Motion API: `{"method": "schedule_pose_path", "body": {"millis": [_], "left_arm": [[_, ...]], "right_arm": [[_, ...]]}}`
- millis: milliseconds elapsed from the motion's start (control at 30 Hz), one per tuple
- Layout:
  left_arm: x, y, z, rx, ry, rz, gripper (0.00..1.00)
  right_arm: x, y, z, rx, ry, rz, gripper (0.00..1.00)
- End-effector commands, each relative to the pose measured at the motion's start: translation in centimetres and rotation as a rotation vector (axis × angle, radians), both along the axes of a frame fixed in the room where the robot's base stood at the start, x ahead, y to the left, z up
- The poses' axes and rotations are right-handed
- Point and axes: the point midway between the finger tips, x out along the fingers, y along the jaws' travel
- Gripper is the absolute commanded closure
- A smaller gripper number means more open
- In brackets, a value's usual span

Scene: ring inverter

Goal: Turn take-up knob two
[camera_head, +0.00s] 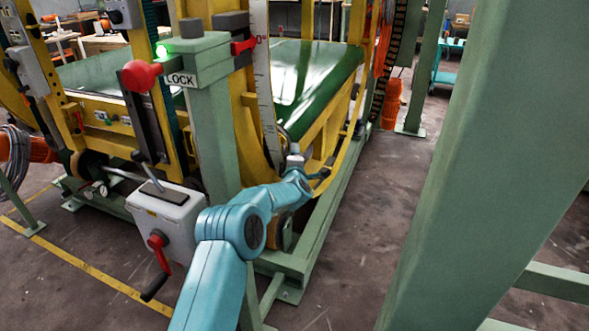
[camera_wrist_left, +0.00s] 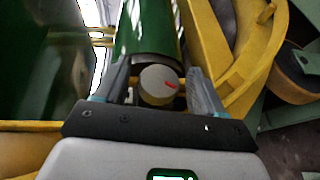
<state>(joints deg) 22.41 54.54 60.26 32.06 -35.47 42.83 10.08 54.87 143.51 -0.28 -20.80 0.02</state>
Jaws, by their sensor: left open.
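A round grey-beige knob (camera_wrist_left: 158,84) with a red mark shows in the left wrist view, at the near end of a green roller (camera_wrist_left: 147,30). I see no number on it, and I cannot make it out in the head view. My left gripper (camera_wrist_left: 158,70) is open, with one finger on each side of the knob. Whether the fingers touch it I cannot tell. In the head view my teal left arm reaches to the left gripper (camera_head: 308,171) beside the yellow ring (camera_head: 345,125). My right gripper is not in view.
A green post (camera_head: 212,135) marked LOCK with red handles stands left of my arm. A grey box (camera_head: 167,215) with a red crank (camera_head: 157,243) is close by. A big green beam (camera_head: 480,180) crosses the right. Yellow frame parts surround the gripper closely.

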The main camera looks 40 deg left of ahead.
Motion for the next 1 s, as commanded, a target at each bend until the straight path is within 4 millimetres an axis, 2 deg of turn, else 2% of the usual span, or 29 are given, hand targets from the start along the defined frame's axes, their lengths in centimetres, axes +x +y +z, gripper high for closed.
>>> {"method": "schedule_pose_path", "body": {"millis": [267,733,1000], "left_arm": [[-3.0,-2.6,0.7,0.000,0.000,-0.003,0.30],[-10.2,-8.7,1.8,0.001,-0.002,-0.002,0.30],[-12.0,-10.2,2.0,0.000,-0.002,-0.001,0.30]], "right_arm": [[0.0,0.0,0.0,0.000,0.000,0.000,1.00],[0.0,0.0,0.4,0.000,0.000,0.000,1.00],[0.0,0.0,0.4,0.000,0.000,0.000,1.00]]}}
